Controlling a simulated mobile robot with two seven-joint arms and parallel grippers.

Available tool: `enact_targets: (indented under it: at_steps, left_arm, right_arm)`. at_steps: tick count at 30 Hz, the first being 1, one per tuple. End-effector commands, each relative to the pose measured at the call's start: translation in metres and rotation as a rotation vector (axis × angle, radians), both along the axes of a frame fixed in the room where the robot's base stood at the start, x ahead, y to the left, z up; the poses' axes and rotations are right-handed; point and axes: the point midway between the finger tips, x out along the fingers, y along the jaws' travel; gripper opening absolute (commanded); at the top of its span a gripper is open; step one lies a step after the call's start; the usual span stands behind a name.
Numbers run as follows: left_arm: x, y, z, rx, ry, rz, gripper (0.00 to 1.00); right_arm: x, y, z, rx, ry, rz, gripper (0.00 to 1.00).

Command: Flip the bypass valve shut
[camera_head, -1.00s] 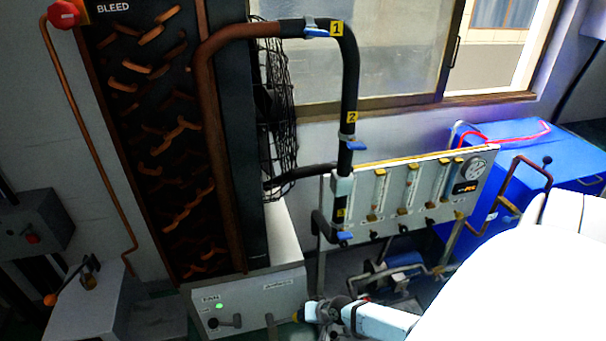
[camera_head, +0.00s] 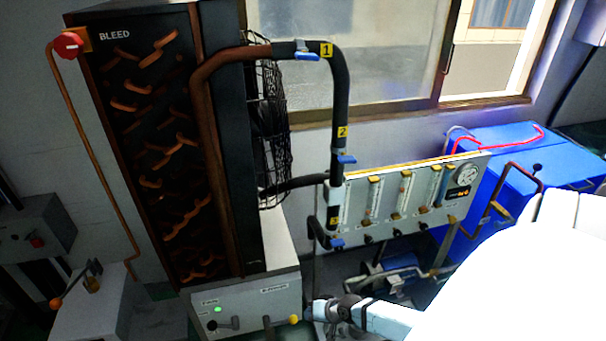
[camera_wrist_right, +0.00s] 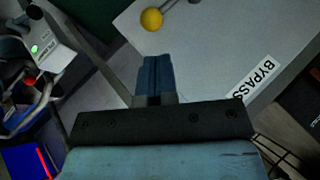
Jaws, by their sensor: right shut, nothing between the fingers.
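The bypass valve is a short lever with a yellow ball end (camera_head: 293,320) on the front of the light grey box at the bottom centre of the head view. In the right wrist view, the yellow ball (camera_wrist_right: 151,19) and part of its rod show at the top, near the BYPASS label (camera_wrist_right: 253,81). My right gripper (camera_head: 310,312) is just right of the ball in the head view. Its blue fingers (camera_wrist_right: 155,70) are together and empty, pointing towards the ball, with a visible gap in the picture. My left gripper is not in view.
The grey box (camera_head: 245,298) also carries a green light (camera_head: 217,309) and a dark-knobbed lever (camera_head: 224,324). Behind it stand the tall coil unit (camera_head: 160,150), black pipes with blue-handled valves (camera_head: 346,159) and a flowmeter panel (camera_head: 410,200).

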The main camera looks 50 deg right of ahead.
Motion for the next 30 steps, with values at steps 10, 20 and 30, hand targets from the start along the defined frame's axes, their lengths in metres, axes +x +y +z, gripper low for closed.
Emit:
enact_targets:
  at_steps: [10,20,30]
  left_arm:
    - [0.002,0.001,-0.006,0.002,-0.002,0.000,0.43]
    - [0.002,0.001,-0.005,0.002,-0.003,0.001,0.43]
    - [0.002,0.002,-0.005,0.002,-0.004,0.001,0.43]
  right_arm:
    - [-0.047,-0.026,0.021,0.001,-0.002,0.001,0.00]
    - [-0.052,-0.029,0.025,0.002,-0.004,0.001,0.00]
    - [-0.052,-0.029,0.025,0.001,-0.003,0.000,0.00]
